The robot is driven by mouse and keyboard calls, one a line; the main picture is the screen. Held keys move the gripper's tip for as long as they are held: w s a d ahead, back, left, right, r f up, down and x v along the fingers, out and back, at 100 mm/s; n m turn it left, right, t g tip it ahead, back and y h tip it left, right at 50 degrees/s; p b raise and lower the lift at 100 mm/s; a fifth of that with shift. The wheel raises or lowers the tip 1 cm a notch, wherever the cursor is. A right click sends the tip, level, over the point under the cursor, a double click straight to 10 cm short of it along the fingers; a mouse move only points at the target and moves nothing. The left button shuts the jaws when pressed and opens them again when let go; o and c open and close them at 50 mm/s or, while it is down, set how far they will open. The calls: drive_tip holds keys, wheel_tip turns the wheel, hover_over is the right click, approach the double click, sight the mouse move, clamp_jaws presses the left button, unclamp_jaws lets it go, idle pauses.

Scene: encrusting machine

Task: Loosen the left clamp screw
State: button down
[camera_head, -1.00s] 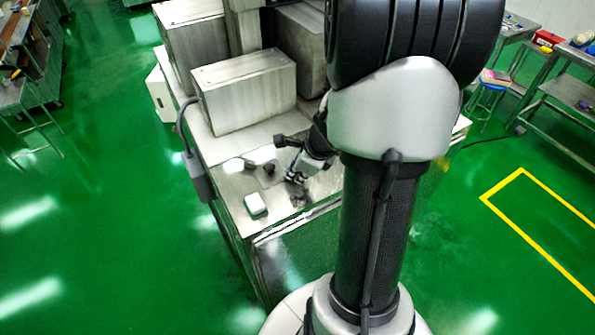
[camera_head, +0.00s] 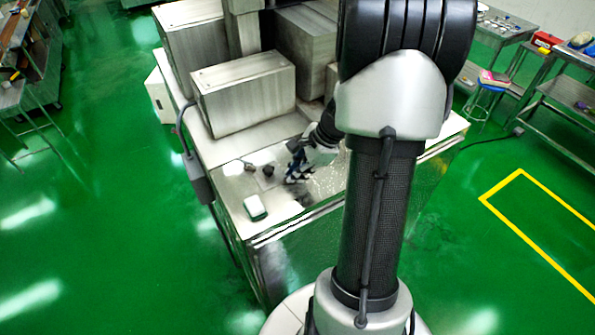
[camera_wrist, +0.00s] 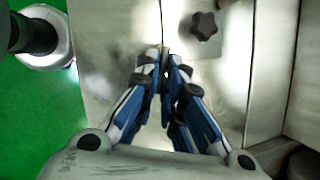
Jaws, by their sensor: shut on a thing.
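My gripper (camera_head: 293,177) is low over the machine's metal top in the head view. In the wrist view my gripper (camera_wrist: 164,62) has its blue fingers drawn together at the tips, shut on a small dark thing that they almost wholly hide. It looks like a clamp screw, but I cannot tell which one. A black star-shaped knob (camera_wrist: 204,25) stands free on the pale metal plate, above and to the right of the fingertips. In the head view a dark knob (camera_head: 268,170) shows just left of my gripper.
A white-topped box (camera_head: 255,207) sits near the machine's front left edge. A large metal housing (camera_head: 245,92) rises behind the top plate. A grey side box with a cable (camera_head: 195,175) hangs at the machine's left. Green floor (camera_head: 120,230) is clear on the left.

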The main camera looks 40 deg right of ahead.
drive_tip(key=n+g, duration=0.1)
drive_tip(key=n, duration=0.2)
drive_tip(key=n+y+p, duration=0.1)
drive_tip(key=n, duration=0.1)
drive_tip(key=shift+w+d+n+g+y, duration=0.2)
drive_tip(key=shift+n+g+y, duration=0.1)
drive_tip(key=shift+n+g, duration=0.1)
drive_tip(key=n, duration=0.1)
drive_tip(key=n+g+p, duration=0.1)
drive_tip(key=n, duration=0.1)
drive_tip(key=n+g+p, duration=0.1)
drive_tip(key=n, duration=0.1)
drive_tip(key=shift+w+f+y, duration=0.1)
drive_tip(key=shift+w+y, duration=0.2)
drive_tip(key=shift+n, duration=0.3)
drive_tip(key=c, duration=1.7)
unclamp_jaws()
drive_tip(key=v, duration=1.2)
drive_tip(key=shift+w, duration=0.2)
